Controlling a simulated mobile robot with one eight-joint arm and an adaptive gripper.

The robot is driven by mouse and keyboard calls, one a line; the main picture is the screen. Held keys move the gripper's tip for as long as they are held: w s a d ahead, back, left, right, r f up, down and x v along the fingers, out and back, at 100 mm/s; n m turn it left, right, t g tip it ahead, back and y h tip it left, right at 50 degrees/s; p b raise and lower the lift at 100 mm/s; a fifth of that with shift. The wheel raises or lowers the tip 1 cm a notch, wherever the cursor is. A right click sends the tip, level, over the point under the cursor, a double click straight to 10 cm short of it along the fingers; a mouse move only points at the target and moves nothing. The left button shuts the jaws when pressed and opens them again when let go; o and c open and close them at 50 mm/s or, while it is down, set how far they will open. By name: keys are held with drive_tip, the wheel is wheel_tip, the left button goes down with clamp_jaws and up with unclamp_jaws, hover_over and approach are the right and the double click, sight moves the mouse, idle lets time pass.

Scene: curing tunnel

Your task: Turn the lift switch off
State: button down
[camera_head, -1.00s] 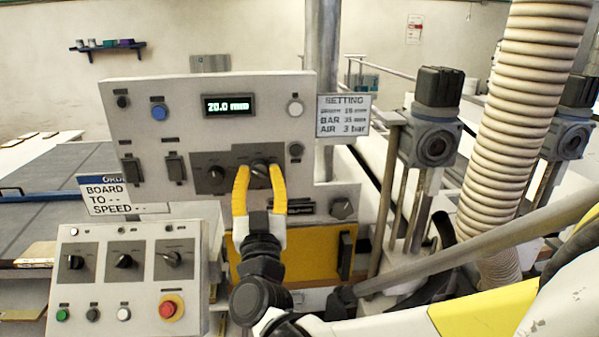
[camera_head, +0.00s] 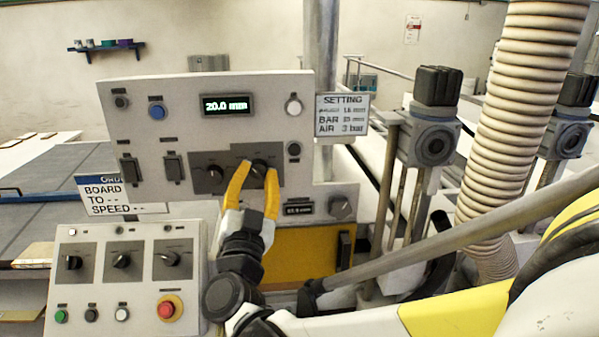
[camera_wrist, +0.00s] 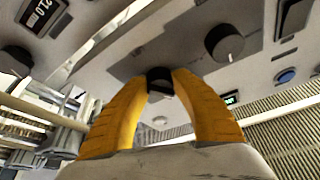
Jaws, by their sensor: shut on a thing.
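A grey plate (camera_head: 228,158) on the upper control panel carries two black rotary knobs. My gripper (camera_head: 258,168) is shut on the right-hand knob (camera_head: 259,167), with one yellow finger on each side of it. The left-hand knob (camera_head: 209,174) is free. In the wrist view my gripper (camera_wrist: 160,84) has its fingertips around the held black knob (camera_wrist: 160,77), and the free knob (camera_wrist: 224,42) is beyond. The labels are too small to read, so I cannot tell which control is the lift switch. The held knob's pointer is mostly hidden.
A display (camera_head: 226,105) reads 20.0 mm. A lower console (camera_head: 122,285) has several knobs and a red emergency button (camera_head: 170,308). A setting sign (camera_head: 342,115) stands right of the panel. A ribbed hose (camera_head: 520,120) and a motor unit (camera_head: 435,120) stand to the right.

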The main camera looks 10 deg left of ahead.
drive_tip(key=m+h, duration=0.2)
drive_tip(key=m, duration=0.2)
drive_tip(key=m+g+h+p, duration=0.1)
drive_tip(key=m, duration=0.3)
drive_tip(key=shift+a+r+g+h, duration=0.15)
drive_tip(key=shift+g+h, duration=0.15)
drive_tip(key=shift+h, duration=0.1)
drive_tip(key=shift+m, duration=0.3)
drive_tip(key=c, duration=1)
unclamp_jaws()
